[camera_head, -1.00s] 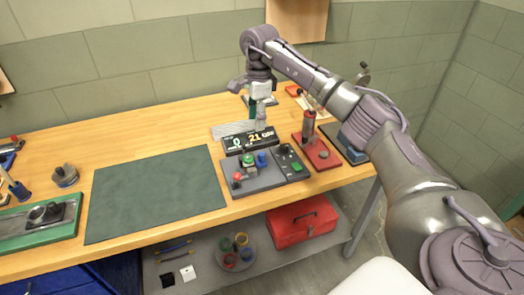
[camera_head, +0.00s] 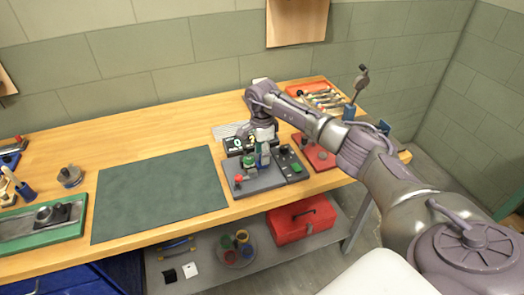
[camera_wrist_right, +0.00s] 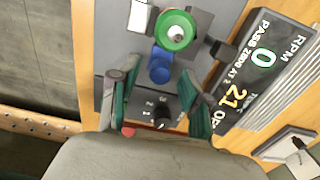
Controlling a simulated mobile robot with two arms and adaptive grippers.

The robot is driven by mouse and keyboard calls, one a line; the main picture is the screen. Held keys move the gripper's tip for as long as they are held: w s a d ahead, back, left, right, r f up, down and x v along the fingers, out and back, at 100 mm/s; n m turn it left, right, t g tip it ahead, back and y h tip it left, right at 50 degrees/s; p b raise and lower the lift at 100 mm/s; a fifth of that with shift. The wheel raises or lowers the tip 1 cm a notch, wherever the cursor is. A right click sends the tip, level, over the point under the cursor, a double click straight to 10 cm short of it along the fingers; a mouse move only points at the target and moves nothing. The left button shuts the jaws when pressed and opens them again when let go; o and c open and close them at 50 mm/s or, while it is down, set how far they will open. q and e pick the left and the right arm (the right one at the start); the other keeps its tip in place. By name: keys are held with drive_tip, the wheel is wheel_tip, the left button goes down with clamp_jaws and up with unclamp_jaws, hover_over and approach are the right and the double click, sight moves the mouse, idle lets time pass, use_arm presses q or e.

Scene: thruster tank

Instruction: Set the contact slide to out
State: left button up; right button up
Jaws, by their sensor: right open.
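A grey control panel (camera_head: 258,183) sits right of the green mat, with a red knob (camera_head: 239,179) and a green button (camera_head: 249,161). In the right wrist view the green button (camera_wrist_right: 175,30) has a stepped blue knob (camera_wrist_right: 160,66) beside it and a black dial (camera_wrist_right: 161,117) marked with numbers. No part is labelled as the contact slide, so I cannot tell which it is. My right gripper (camera_wrist_right: 154,80) is open, its fingers either side of the blue knob area with nothing gripped. It also shows low over the panel in the head view (camera_head: 263,154). My left gripper is out of view.
A display (camera_wrist_right: 262,65) reading 0 and 21 stands close beside the right gripper. A small box with a green button (camera_head: 295,168) and a red base (camera_head: 318,154) lie to the right. The green mat (camera_head: 158,195) is clear. A green-based fixture (camera_head: 45,230) is at left.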

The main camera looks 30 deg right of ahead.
drive_tip(key=shift+f, duration=0.1)
clamp_jaws()
idle(0.3)
drive_tip(key=shift+s+d+f+b, duration=0.1)
drive_tip(key=shift+s+d+b, duration=0.1)
drive_tip(key=shift+d+b, duration=0.75)
drive_tip(key=shift+s+d, duration=0.1)
drive_tip(key=shift+d, duration=0.25)
unclamp_jaws()
